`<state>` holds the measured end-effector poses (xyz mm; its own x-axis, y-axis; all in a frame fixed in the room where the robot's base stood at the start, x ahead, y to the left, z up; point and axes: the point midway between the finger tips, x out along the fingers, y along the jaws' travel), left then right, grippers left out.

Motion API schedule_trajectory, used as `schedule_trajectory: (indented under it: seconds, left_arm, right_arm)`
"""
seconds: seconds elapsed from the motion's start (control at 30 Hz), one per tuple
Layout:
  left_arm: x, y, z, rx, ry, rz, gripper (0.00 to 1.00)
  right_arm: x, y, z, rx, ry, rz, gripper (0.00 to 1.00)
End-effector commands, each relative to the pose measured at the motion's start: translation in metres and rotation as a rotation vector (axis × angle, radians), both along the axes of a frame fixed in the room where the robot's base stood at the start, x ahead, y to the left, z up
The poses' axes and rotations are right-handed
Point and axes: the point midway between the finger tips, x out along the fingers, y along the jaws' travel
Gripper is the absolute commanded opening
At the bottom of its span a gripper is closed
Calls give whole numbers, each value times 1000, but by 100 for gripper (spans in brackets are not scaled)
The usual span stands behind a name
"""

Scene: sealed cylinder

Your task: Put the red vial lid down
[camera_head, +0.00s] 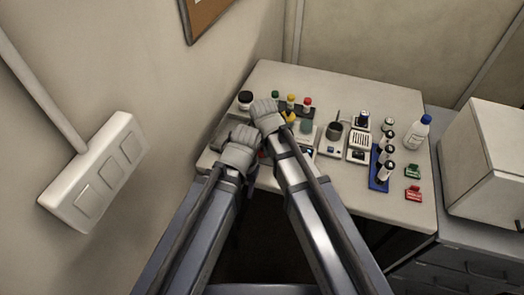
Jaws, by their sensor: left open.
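A small vial with a red lid (307,104) stands at the back of the white table, beside a yellow-lidded vial (291,101) and a green-lidded one (275,96). My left gripper (243,142) is over the left part of the table, open, with its fingertips hard to make out. My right gripper (265,112) is just behind and to the right of it, close to the vials. Its jaws are hidden by its own body. A small red patch (262,154) shows between the arms; I cannot tell what it is. No lid is visible in either gripper.
A black-capped jar (245,100) stands at the back left. Small devices (333,139), a blue rack (380,170) with vials and a blue-capped bottle (417,132) fill the right side. Green (412,171) and red (413,193) pieces lie at the right. The table's front right (400,212) is clear.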

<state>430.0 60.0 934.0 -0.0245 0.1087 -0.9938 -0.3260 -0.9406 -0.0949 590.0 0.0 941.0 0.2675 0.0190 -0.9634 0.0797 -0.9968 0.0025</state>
Motion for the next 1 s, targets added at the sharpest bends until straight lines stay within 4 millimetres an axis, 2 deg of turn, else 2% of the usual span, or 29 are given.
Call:
schedule_trajectory:
  seconds: [0.37, 0.4, 0.63, 1.0]
  left_arm:
    - [0, 0, -5, 0, 0, 0, 50]
    - [0, 0, -3, 0, 0, 0, 50]
    - [0, 0, -2, 0, 0, 0, 50]
    - [0, 0, 1, 0, 0, 0, 50]
  right_arm:
    - [0, 0, -5, 0, 0, 0, 15]
    - [0, 0, -2, 0, 0, 0, 71]
    - [0, 0, -2, 0, 0, 0, 97]
    - [0, 0, 1, 0, 0, 0, 97]
